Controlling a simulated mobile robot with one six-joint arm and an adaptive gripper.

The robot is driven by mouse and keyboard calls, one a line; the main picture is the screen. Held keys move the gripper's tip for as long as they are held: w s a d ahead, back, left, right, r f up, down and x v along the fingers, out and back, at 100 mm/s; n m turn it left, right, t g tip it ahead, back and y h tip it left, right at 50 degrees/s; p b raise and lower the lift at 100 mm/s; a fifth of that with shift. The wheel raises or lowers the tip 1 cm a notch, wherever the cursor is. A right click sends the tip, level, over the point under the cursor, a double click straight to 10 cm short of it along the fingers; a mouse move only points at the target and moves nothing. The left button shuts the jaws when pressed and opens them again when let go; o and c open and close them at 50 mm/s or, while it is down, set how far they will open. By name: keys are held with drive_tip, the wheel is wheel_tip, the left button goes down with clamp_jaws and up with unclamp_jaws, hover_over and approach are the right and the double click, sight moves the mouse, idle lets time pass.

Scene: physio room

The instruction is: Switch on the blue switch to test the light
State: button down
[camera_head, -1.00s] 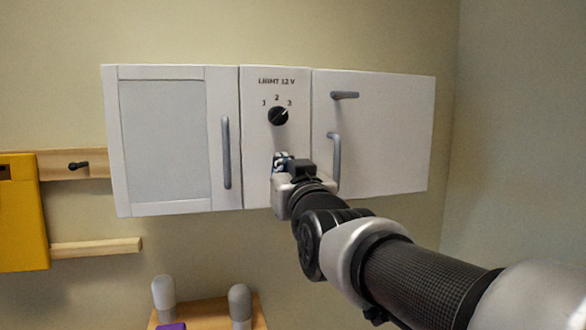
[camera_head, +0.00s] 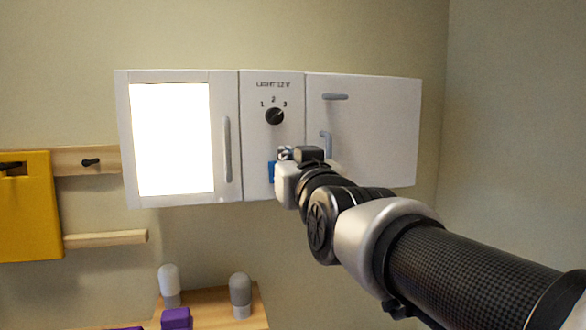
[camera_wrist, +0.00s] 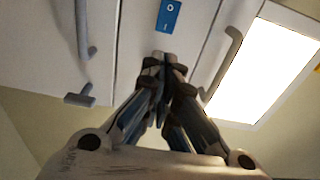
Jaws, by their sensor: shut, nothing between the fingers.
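The blue switch (camera_head: 271,171) is on the narrow middle panel of the white wall cabinet, partly hidden by my gripper in the head view. The wrist view shows the switch (camera_wrist: 169,16) at the top edge, with white marks on its face. My gripper (camera_wrist: 163,60) is shut and empty. Its fingertips are in front of the middle panel, and a gap shows between them and the switch in the wrist view. The light panel (camera_head: 172,138) in the left cabinet door glows bright white; it also shows in the wrist view (camera_wrist: 265,75).
A black rotary knob (camera_head: 275,116) marked 1, 2, 3 sits above the switch. A vertical grey handle (camera_head: 227,150) is on the left door. The right door (camera_head: 375,130) carries two grey handles.

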drive_tip(key=shift+v, duration=3.05)
drive_tip(key=s+d+f+g+h+b, duration=0.1)
drive_tip(key=s+d+f+g+b, duration=0.2)
drive_tip(key=f, duration=0.7)
drive_tip(key=s+d+f+g+h+b, duration=0.2)
drive_tip(key=s+d+f, duration=0.1)
drive_tip(key=f, duration=0.8)
drive_tip(key=s+d+f+m+g+h+b, duration=0.1)
drive_tip(key=s+d+f+g+b, duration=0.1)
drive_tip(key=s+f, duration=0.7)
drive_tip(key=s+d+f+m+g+h+b, duration=0.1)
drive_tip(key=s+d+f+m+g+b, duration=0.1)
drive_tip(key=s+d+f+g, duration=0.3)
drive_tip(key=s+f+g+b, duration=0.1)
drive_tip(key=s+f, duration=0.3)
drive_tip(key=f, duration=0.6)
drive_tip(key=shift+d, duration=0.25)
